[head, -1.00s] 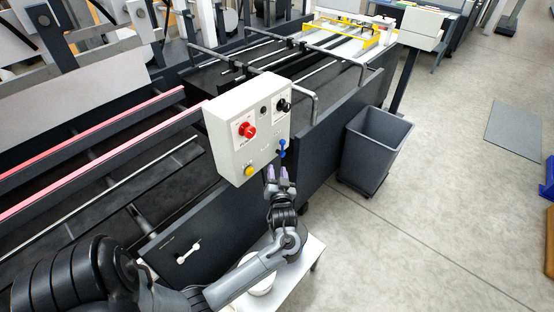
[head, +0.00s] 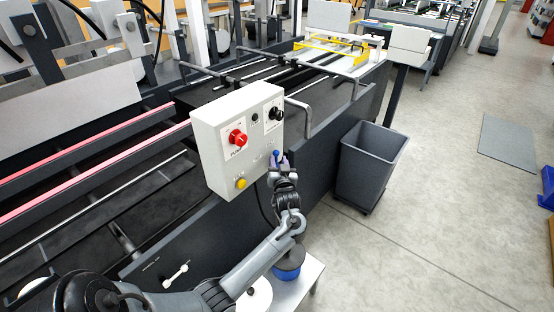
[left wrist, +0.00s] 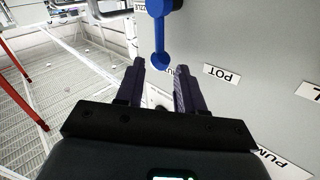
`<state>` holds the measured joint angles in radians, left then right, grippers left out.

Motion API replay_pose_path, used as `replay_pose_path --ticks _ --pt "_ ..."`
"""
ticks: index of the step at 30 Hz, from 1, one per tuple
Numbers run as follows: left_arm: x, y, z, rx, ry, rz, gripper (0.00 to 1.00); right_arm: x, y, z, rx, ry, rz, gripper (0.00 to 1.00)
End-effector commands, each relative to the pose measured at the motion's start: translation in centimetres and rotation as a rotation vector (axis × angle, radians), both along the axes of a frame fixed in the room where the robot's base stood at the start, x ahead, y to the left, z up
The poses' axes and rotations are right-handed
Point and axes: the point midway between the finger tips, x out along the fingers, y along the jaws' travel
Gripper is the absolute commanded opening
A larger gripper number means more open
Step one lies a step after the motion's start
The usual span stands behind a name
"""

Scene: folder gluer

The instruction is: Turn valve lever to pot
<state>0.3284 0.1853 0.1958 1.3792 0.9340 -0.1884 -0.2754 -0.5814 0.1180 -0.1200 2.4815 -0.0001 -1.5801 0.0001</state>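The blue valve lever (head: 276,154) is on the front face of the white control box (head: 212,150), at its lower right. In the left wrist view, the lever (left wrist: 160,38) runs from its round hub at the top edge to a rounded tip. A "POT" label (left wrist: 222,74) is to the right of that tip. My left gripper (left wrist: 161,72) is open, with one dark finger on each side of the lever's tip and gaps showing. In the head view my left gripper (head: 280,163) hides part of the lever. My right gripper is out of view.
The box also carries a red knob (head: 238,138), a black knob (head: 275,113) and a yellow button (head: 240,183). A blue pot (head: 288,266) stands on a white stand (head: 306,281) below my left arm. A grey bin (head: 368,160) is to the right, with open floor beyond.

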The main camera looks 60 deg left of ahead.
Motion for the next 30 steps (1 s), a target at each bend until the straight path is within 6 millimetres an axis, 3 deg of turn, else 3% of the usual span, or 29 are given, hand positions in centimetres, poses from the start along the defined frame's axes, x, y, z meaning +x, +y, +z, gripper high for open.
replay_pose_path --ticks 7,18,19,26,30 --pt "0.9 2.2 0.0 0.001 0.000 0.001 0.38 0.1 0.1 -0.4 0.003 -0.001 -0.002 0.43" --pt "1.1 2.6 0.0 0.000 0.000 0.000 0.38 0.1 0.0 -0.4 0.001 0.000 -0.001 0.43" --pt "1.1 2.6 0.0 0.000 0.000 0.000 0.36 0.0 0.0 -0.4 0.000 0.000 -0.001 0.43" --pt "1.1 2.6 0.0 0.000 0.001 0.000 0.01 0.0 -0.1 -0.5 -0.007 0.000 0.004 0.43" --pt "1.1 2.5 0.0 0.000 0.001 -0.001 0.00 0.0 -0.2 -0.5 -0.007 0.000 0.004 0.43"
